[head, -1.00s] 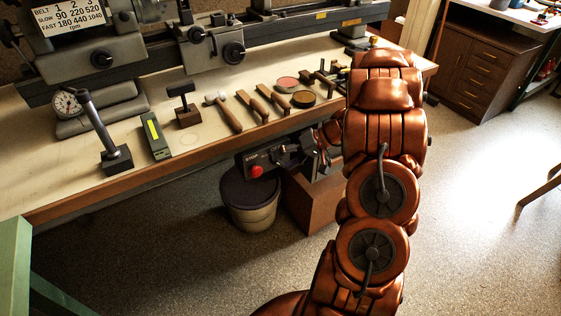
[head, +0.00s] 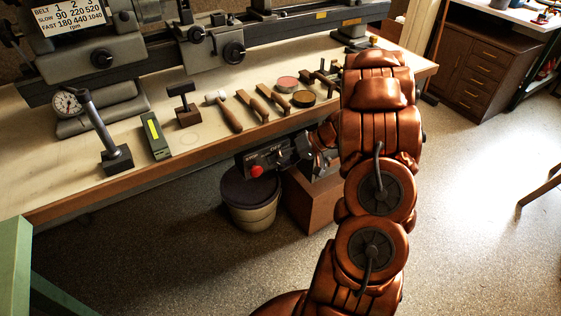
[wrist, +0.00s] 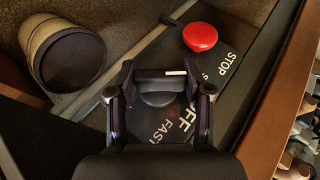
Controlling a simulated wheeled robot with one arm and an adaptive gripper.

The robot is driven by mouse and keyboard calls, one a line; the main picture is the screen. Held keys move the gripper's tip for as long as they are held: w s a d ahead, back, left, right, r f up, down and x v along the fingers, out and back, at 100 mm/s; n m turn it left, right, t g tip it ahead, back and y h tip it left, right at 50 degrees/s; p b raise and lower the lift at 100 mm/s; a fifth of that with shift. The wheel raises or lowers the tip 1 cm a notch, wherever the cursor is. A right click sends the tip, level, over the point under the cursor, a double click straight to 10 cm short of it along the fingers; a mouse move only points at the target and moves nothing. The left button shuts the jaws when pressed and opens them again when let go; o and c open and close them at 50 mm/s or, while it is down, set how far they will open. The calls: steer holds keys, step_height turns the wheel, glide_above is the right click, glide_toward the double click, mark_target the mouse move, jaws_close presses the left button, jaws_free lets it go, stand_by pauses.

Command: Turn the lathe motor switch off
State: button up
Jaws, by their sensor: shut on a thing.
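The motor switch box (head: 262,161) hangs under the front edge of the lathe bench, a dark panel with a red stop button (head: 257,171). In the wrist view the red stop button (wrist: 200,37) stands beside the printed word STOP. The black rotary switch knob (wrist: 158,97) has a raised bar with a white mark at its right end. OFF and FAST labels lie below it, partly hidden by my gripper. My gripper (wrist: 162,82) is shut on the knob, one finger on each side. In the head view my gripper (head: 297,150) covers the box's right part.
The bench top (head: 60,180) above holds a mallet (head: 229,113), several hand tools and a dial gauge (head: 68,103). A bucket (head: 250,200) and a brown box (head: 313,200) stand under the switch. Floor to the right is open.

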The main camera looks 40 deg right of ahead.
steer(key=shift+c, duration=0.8)
steer(key=shift+f, duration=0.1)
steer(key=shift+d+f+m+t+y+b, duration=0.15)
steer(key=shift+m+t+y+b, duration=0.35)
steer(key=shift+y+b, duration=0.85)
steer(key=shift+m+t+y+b, duration=0.65)
steer(key=shift+y+b, duration=0.75)
steer(key=shift+y, duration=0.75)
steer(key=o, duration=1.2)
